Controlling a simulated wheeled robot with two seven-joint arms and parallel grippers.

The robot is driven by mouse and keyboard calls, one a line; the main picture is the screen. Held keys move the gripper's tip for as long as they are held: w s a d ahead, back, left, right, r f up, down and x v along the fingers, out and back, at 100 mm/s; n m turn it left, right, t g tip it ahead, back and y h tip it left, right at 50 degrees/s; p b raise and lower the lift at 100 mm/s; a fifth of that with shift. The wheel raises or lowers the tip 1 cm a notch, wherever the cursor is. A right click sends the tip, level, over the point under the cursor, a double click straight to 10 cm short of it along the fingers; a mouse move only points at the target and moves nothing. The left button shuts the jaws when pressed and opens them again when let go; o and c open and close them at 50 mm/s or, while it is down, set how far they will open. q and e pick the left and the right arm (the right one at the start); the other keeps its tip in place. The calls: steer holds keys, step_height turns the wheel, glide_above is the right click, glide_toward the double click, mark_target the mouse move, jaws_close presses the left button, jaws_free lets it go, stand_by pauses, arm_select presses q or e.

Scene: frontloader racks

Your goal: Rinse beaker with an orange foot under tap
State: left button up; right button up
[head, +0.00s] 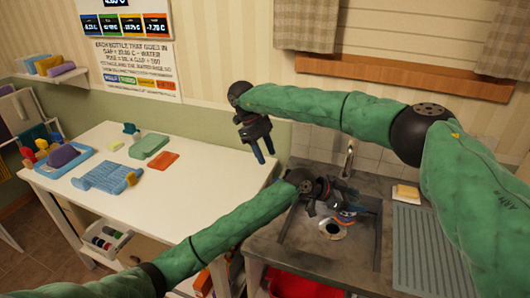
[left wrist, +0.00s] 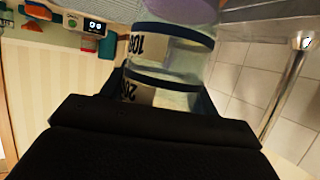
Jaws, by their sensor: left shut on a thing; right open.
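My left gripper (head: 340,205) is over the sink basin (head: 300,245), shut on a beaker. In the left wrist view the beaker (left wrist: 170,58) is clear, with dark blue bands and white number labels. In the head view the gripper mostly hides it; small blue and orange parts (head: 352,212) show beside the fingers. Its foot is not clear to see. The tap (head: 348,160) stands behind the basin, just beyond the left gripper; metal pipe also shows in the left wrist view (left wrist: 285,85). I cannot tell whether water runs. My right gripper (head: 263,150) is open and empty above the table's right edge.
The white table (head: 210,185) at left holds a blue rack (head: 106,176), a green case (head: 150,146) and an orange block (head: 163,161). A ribbed drainboard (head: 425,250) and sponge (head: 405,195) lie right of the basin. The table's right half is clear.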

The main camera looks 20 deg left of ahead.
arm_select(q)
steer(key=s+d+p, duration=0.2)
steer(key=s, duration=0.5)
stand_by(0.6)
steer(key=shift+r, duration=0.15)
stand_by(1.1)
steer(key=s+d+r+p, duration=0.1)
steer(key=s+r+p, duration=0.2)
steer(key=s+p, duration=0.1)
steer(key=shift+s+d+r+p, duration=0.3)
steer(key=shift+s+r, duration=0.1)
steer(key=shift+w, duration=0.1)
stand_by(1.1)
